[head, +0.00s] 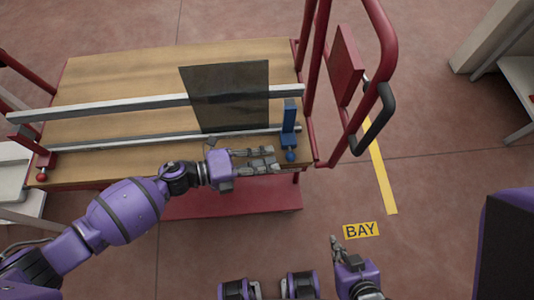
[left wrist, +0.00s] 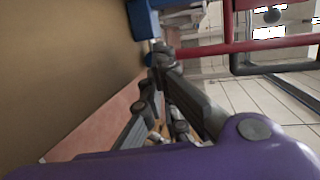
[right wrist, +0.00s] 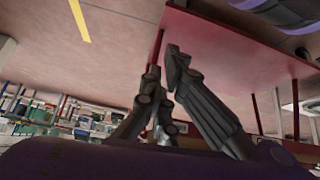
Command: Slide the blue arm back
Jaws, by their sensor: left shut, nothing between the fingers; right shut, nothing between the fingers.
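The blue arm (head: 289,122) stands upright at the right end of the thin rail on the wooden table, with a blue knob (head: 291,156) at its front. It also shows at the top of the left wrist view (left wrist: 143,22). My left gripper (head: 276,160) is shut and empty, just left of the blue knob at the table's front edge. I cannot tell whether its fingertips touch the knob. My right gripper (head: 336,240) is shut and empty, low over the floor, away from the table. It also shows in the right wrist view (right wrist: 162,62).
A dark glass pane (head: 228,95) stands against the long rail (head: 120,106) left of the blue arm. A red arm with a red knob (head: 42,176) is at the table's left end. A red frame with a black handle (head: 374,122) rises at the right. The floor near the BAY sign (head: 361,230) is clear.

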